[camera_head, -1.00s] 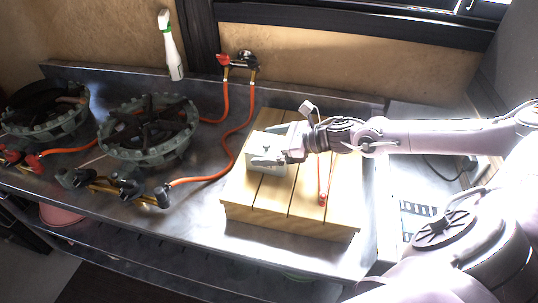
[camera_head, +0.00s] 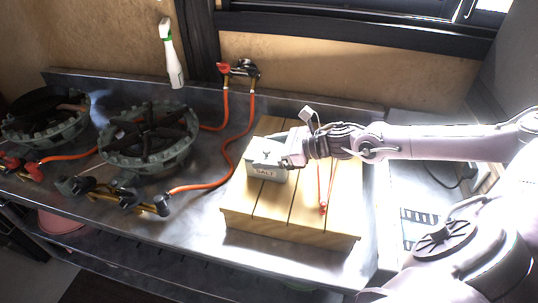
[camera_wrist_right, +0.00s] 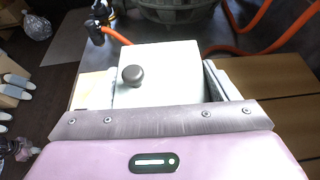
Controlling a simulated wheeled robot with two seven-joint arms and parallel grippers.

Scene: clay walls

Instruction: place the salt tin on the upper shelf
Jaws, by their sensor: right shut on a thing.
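My right gripper (camera_head: 284,155) comes in from the right and is shut on the tin. In the right wrist view the tin's white lid with a round grey knob (camera_wrist_right: 180,75) lies between the two fingers (camera_wrist_right: 160,88). I cannot tell whether the tin's base touches the wood. No shelf above the counter shows; a lower level (camera_head: 130,262) runs under the steel counter.
Two gas burners (camera_head: 150,138) stand on the counter (camera_head: 205,220) at the left, with orange hoses running to a wall valve (camera_head: 240,70). A spray bottle (camera_head: 172,58) stands at the back wall. A thin red item (camera_head: 323,206) lies on the stand's right part.

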